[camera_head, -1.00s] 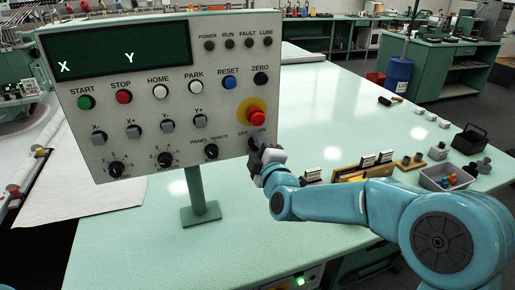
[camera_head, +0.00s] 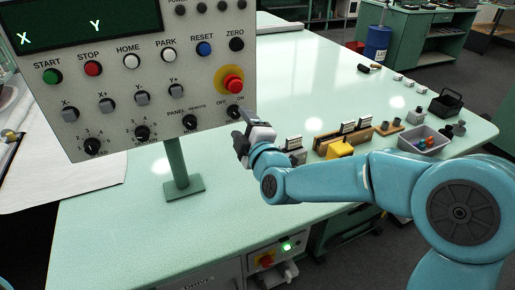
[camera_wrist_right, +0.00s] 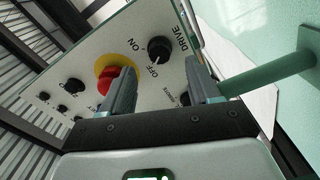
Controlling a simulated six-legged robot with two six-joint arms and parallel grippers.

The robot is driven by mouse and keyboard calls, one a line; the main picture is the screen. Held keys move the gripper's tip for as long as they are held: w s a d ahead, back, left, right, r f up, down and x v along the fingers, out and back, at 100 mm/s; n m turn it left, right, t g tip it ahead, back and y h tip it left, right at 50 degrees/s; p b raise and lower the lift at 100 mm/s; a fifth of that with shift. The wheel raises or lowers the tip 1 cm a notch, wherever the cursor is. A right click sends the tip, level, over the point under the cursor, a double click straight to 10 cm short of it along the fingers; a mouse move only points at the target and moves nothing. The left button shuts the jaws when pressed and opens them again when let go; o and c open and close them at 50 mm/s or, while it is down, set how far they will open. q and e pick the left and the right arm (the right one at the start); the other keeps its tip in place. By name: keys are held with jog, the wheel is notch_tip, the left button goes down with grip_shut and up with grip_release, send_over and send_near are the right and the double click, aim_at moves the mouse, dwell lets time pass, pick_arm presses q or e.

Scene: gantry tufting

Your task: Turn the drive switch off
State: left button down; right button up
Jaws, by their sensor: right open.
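The drive switch (camera_head: 234,112) is a black round knob with OFF and ON labels, below the red emergency button on the grey control panel (camera_head: 105,75). In the right wrist view the knob (camera_wrist_right: 159,48) stands ahead, between the lines of my two fingers, with the DRIVE label beside it. Its white mark seems to lie on the OFF side, but it is small. My right gripper (camera_head: 243,125) is just below and right of the knob, apart from it. Its jaws are open and empty in the wrist view (camera_wrist_right: 159,68). My left gripper is out of view.
The red emergency button (camera_head: 233,85) on its yellow ring sits just above the switch, close to one finger in the wrist view. The PANEL/REMOTE knob (camera_head: 190,122) is to the left. A green post (camera_head: 178,165) holds the panel. A grey bin (camera_head: 424,138) stands right on the table.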

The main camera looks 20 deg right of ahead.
jog(key=s, duration=1.1)
jog(key=shift+s+d+b, duration=0.15)
jog(key=shift+s+b, duration=0.2)
jog(key=shift+b, duration=0.1)
